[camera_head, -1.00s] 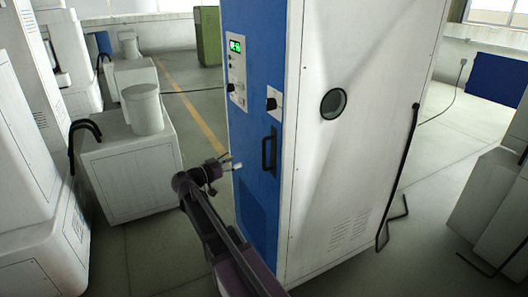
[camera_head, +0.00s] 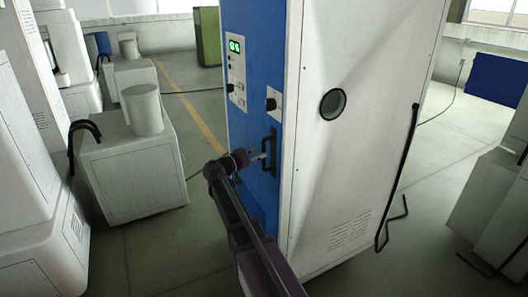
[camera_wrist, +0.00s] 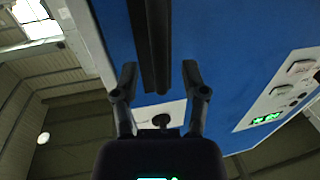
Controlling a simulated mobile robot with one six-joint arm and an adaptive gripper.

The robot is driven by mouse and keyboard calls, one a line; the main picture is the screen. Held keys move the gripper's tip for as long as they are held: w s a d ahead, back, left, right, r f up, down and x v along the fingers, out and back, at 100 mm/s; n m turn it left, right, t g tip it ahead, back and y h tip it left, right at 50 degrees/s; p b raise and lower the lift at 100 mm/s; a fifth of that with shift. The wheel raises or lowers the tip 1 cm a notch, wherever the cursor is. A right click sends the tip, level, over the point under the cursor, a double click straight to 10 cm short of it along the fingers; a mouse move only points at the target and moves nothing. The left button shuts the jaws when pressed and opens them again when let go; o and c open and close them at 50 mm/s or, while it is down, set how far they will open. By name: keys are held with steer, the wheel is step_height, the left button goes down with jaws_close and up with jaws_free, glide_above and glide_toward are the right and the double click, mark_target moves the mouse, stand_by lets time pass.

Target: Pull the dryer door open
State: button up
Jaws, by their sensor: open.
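The dryer is a tall cabinet with a blue front door (camera_head: 256,200) and a white side (camera_head: 350,180). The door looks shut. Its black bar handle (camera_head: 270,154) stands at the door's right edge. My gripper (camera_head: 262,154) is at the handle, coming from the left. In the wrist view, the open fingers of my gripper (camera_wrist: 160,82) point at the blue door (camera_wrist: 230,60), with the dark handle (camera_wrist: 152,45) running between and beyond their tips. Neither finger clearly touches the handle; the exact gap in depth cannot be told.
A control panel with a green display (camera_head: 235,46) and a knob plate (camera_head: 272,100) sit above the handle. A white cabinet with a cylinder (camera_head: 142,110) stands to the left. A black bent pipe (camera_head: 400,180) runs along the dryer's right side.

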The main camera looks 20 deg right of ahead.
steer(key=shift+x, duration=1.4)
steer(key=shift+c, duration=0.2)
jaws_close()
